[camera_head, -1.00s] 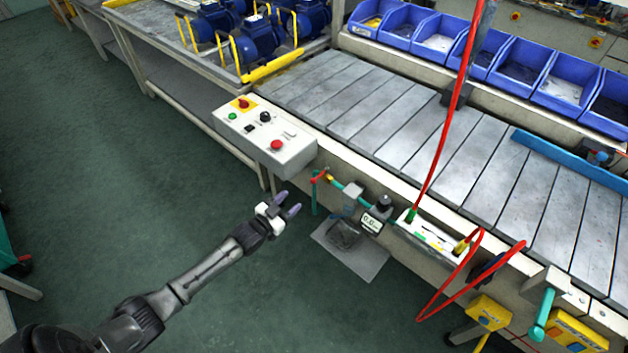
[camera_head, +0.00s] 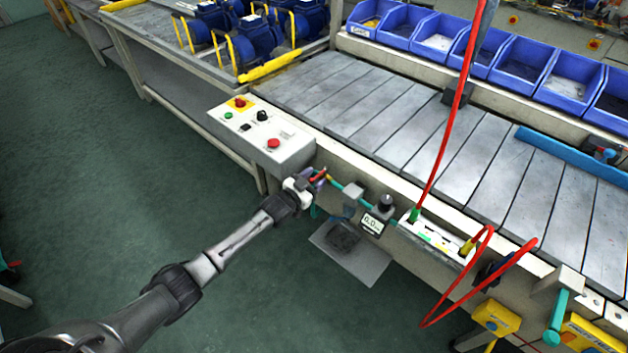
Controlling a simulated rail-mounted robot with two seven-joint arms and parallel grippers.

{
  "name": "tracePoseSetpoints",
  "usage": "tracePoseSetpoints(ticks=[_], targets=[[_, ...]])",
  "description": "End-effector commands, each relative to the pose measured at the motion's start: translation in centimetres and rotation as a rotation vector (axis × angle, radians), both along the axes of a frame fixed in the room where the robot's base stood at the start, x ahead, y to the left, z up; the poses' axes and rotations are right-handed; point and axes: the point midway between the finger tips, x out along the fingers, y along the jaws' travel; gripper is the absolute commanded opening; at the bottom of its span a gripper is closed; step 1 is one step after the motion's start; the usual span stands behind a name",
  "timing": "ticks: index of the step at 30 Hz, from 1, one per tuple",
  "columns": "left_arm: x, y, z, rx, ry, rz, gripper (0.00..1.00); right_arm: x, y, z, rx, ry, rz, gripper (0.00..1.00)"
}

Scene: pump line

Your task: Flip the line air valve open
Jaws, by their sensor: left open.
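The line air valve, with its red handle (camera_head: 318,174), sits at the left end of the green air pipe (camera_head: 349,189) on the conveyor's front side. My left gripper (camera_head: 314,183) is open at the valve, its fingers beside or around the red handle. The gripper partly hides the valve, so I cannot tell whether the fingers touch the handle or how the handle is turned. The regulator with a gauge reading about 0.0 (camera_head: 373,223) is right of the valve. My right gripper is not in view.
A control box (camera_head: 262,135) with buttons stands just above and left of the gripper. A red hose (camera_head: 441,140) hangs over the slatted conveyor (camera_head: 420,125). Blue bins (camera_head: 520,62) line the back. A grey plate (camera_head: 350,256) lies below the valve. Open floor is at left.

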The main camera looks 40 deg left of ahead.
Motion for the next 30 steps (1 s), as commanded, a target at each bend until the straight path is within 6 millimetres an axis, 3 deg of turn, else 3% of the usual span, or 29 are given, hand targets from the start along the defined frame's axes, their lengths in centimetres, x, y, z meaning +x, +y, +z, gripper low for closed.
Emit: tracePoseSetpoints(ticks=[7,22,30], targets=[[0.02,-0.03,-0.02,0.000,0.000,0.000,0.48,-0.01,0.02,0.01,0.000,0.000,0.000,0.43],[-0.01,-0.02,-0.02,0.000,0.000,0.000,0.00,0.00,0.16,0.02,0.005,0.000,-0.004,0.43],[-0.02,-0.01,-0.01,0.000,0.000,0.000,0.00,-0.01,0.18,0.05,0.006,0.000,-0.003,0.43]])
